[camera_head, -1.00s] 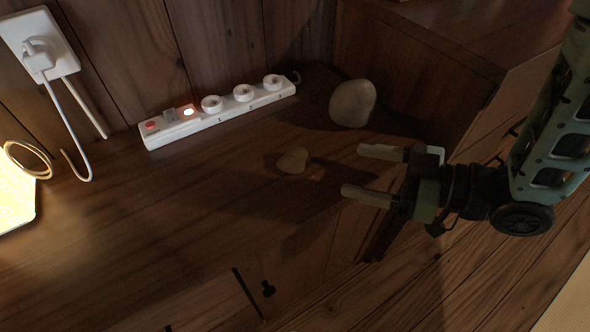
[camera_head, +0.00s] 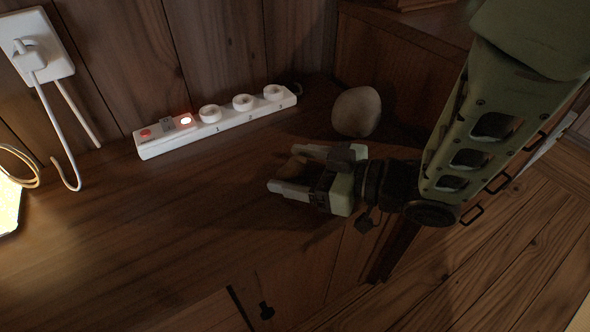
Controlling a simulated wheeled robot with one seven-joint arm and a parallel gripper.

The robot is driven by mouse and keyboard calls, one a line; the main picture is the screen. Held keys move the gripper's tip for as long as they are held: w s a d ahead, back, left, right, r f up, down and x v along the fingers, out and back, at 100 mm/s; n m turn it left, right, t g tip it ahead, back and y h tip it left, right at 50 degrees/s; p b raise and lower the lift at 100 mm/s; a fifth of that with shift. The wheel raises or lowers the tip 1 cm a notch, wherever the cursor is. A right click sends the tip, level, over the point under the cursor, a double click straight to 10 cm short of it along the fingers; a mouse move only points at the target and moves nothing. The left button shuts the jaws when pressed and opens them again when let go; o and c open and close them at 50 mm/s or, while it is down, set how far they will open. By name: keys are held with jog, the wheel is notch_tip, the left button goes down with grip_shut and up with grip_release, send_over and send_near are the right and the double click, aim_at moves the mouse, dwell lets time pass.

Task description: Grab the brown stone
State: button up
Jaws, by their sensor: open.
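My gripper (camera_head: 283,168) is open and reaches in from the right.
A larger pale stone (camera_head: 356,111) sits just behind my gripper, by the wooden box. A white power strip (camera_head: 215,122) with a lit switch lies along the back wall. A wall outlet (camera_head: 37,45) with cables is at left. The left-middle surface is clear.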

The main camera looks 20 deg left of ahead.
jog(key=shift+a, duration=0.2)
jog(key=c, duration=1.1)
jog(key=shift+d+r, duration=0.3)
jog(key=shift+r, duration=0.05)
jog(key=d+r+p, duration=0.1)
jog(key=d+r, duration=0.1)
jog(key=d, duration=0.1)
jog(key=d+r+p, duration=0.2)
jog(key=d, duration=0.2)
jog(key=s+d+r+p, duration=0.1)
jog(key=d+r+p, duration=0.1)
jog(key=d, duration=0.1)
jog(key=shift+d+r, duration=0.3)
jog(key=shift+s+d+r+p, duration=0.2)
jog(key=shift+d+p, duration=0.1)
jog(key=shift+p, duration=0.5)
jog(key=p+v, duration=0.2)
jog(key=p, duration=0.5)
